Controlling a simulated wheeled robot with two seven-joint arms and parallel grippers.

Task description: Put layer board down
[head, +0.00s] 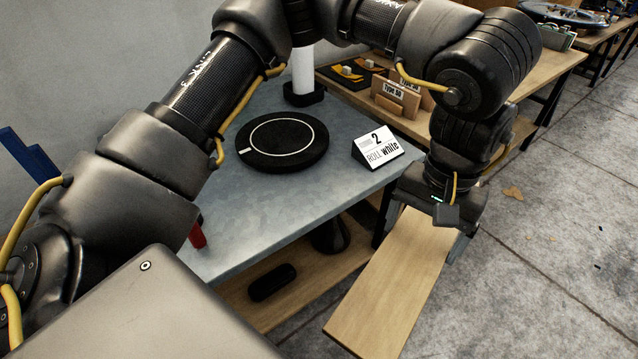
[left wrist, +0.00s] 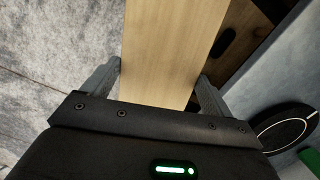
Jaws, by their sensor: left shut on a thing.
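The layer board is a long, flat, light wooden plank (head: 392,290). It hangs out in front of the grey table's right end, over the concrete floor, with its free end toward the bottom of the head view. My left gripper (head: 428,230) is shut on the board's upper end, one finger along each long edge. In the left wrist view the board (left wrist: 172,50) runs up between the two fingers (left wrist: 160,85) and leaves the picture at the top. The board appears clear of the table. My right gripper is not in view.
The grey table (head: 330,190) holds a black round disc (head: 282,142), a "2 ROLL white" sign (head: 378,147) and a white roll (head: 302,70). A wooden lower shelf (head: 310,285) carries a black object (head: 272,282). Wooden benches (head: 545,75) stand behind. The floor (head: 560,250) at right is open.

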